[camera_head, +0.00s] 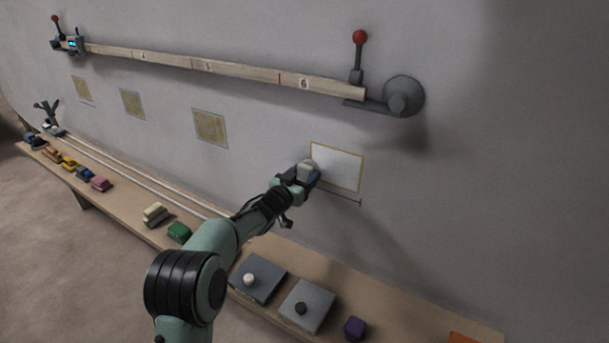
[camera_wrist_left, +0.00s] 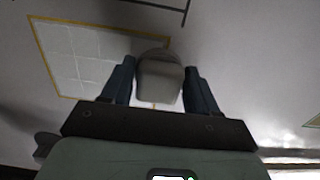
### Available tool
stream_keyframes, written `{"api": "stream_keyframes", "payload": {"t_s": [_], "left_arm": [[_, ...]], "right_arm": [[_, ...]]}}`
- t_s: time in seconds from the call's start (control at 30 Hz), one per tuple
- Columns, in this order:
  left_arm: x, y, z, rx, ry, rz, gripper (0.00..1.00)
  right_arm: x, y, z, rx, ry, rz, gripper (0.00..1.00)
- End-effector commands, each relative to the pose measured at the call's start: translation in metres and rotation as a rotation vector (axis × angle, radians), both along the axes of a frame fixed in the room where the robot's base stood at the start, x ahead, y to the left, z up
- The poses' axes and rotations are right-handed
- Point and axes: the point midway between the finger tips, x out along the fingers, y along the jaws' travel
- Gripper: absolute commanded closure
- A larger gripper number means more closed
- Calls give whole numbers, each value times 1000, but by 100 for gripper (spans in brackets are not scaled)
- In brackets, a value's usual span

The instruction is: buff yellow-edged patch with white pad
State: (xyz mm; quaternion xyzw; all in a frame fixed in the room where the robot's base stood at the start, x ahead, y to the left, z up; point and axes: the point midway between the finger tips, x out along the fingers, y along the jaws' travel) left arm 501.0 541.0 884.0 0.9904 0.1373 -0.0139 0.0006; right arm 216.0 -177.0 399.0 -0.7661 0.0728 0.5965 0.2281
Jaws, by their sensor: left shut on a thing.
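The yellow-edged patch (camera_head: 340,168) is a pale rectangle on the grey wall, right of centre in the head view. It also shows at upper left in the wrist view (camera_wrist_left: 80,62), with a faint grid inside. My left gripper (camera_head: 304,176) is shut on a white pad (camera_head: 309,167) at the patch's left edge. In the wrist view the pad (camera_wrist_left: 159,80) sits between the two dark fingers, over the patch's edge. I cannot tell whether the pad touches the wall. My right gripper is not in view.
A wooden shelf (camera_head: 400,297) runs along the wall below, with coloured blocks, a dark plate (camera_head: 258,278) and a grey plate (camera_head: 307,305), each with a knob. A wooden rail (camera_head: 225,70) with red-knobbed levers (camera_head: 359,38) is above. Several duller patches (camera_head: 210,128) are at left.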

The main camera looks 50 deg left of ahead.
Motion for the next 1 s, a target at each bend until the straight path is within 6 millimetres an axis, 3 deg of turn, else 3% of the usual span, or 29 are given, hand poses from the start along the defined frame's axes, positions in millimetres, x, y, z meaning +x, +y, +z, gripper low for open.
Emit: {"api": "stream_keyframes", "payload": {"t_s": [0.47,0.8,1.0], "left_arm": [[-9,-2,0,1,0,1,67],[-44,-12,2,1,0,1,67],[-55,-15,2,1,-1,1,67]], "right_arm": [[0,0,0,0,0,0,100],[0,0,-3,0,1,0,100],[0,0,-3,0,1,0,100]]}}
